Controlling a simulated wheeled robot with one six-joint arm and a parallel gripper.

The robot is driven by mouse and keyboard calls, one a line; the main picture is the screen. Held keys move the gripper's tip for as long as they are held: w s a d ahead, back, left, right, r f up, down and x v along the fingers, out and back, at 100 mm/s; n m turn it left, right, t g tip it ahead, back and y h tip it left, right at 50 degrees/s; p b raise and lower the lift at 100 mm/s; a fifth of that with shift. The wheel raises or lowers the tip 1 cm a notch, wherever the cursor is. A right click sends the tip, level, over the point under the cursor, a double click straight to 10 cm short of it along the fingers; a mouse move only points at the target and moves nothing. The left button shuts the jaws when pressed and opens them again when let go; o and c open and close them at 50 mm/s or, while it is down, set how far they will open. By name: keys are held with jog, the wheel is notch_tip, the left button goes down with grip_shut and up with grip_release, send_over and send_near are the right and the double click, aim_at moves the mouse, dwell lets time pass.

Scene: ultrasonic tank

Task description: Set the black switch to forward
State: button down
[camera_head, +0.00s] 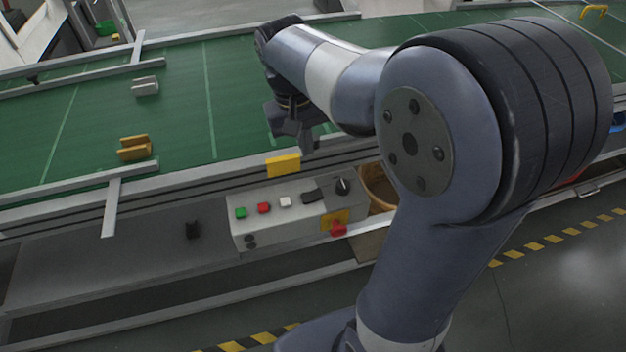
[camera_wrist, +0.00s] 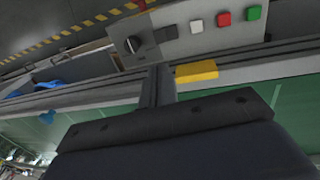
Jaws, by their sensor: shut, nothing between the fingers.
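The black switch (camera_head: 342,186) is a round rotary knob with a light mark, at the right end of a grey control box (camera_head: 290,228) on the conveyor's side. It also shows in the wrist view (camera_wrist: 132,45), at the left of the panel. Which label its mark points to is too small to tell. My gripper (camera_head: 308,148) is above the belt's near edge, behind the panel and apart from the switch. In the wrist view its fingers (camera_wrist: 158,70) are together, empty, and point toward the panel near the knob.
Green, red and white buttons (camera_head: 286,202) and a dark rocker piece (camera_head: 312,196) sit left of the knob. A red button on a yellow plate (camera_head: 338,229) is on the box's front. A yellow block (camera_head: 283,165) is on the conveyor rail. A brown bin (camera_head: 378,185) stands right.

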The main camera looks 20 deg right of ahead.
aim_at(316, 194)
jog(key=f, duration=0.4)
jog(key=d+f, duration=0.1)
jog(key=f, duration=0.4)
jog(key=d+f, duration=0.1)
jog(key=f, duration=0.3)
jog(key=shift+f, duration=0.4)
jog(key=shift+s+f, duration=0.1)
jog(key=shift+f, duration=0.15)
jog(key=shift+a, duration=0.1)
jog(key=shift+a+r, duration=0.15)
jog(key=shift+a, duration=0.55)
